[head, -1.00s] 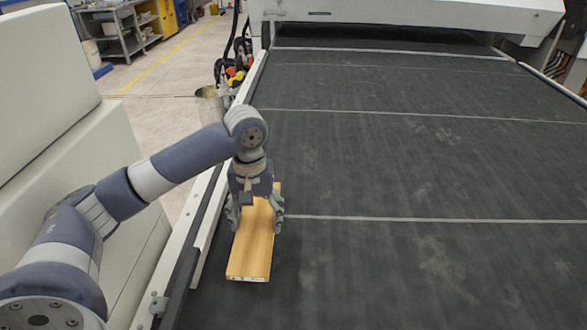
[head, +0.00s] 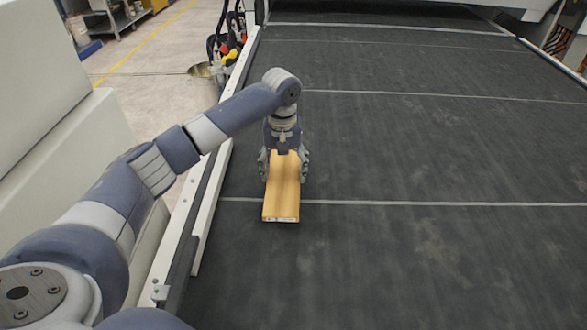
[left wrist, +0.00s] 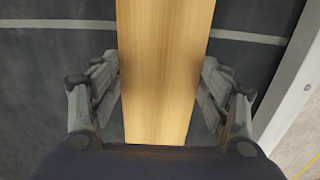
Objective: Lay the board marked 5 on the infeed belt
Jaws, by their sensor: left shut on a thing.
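A light wooden board (head: 283,196) is held in my left gripper (head: 284,168), over the left part of the dark infeed belt (head: 420,150). The fingers stand on both long sides of the board. In the left wrist view the board (left wrist: 165,60) runs up the middle between the two fingers (left wrist: 162,95). A small label shows on the board's near end, too small to read. I cannot tell whether the board touches the belt. My right gripper is not in view.
A white side rail (head: 185,215) edges the belt on the left. Pale lines cross the belt. The machine housing stands at the far end. Cables with red and yellow parts (head: 228,55) hang beyond the rail. The belt to the right is clear.

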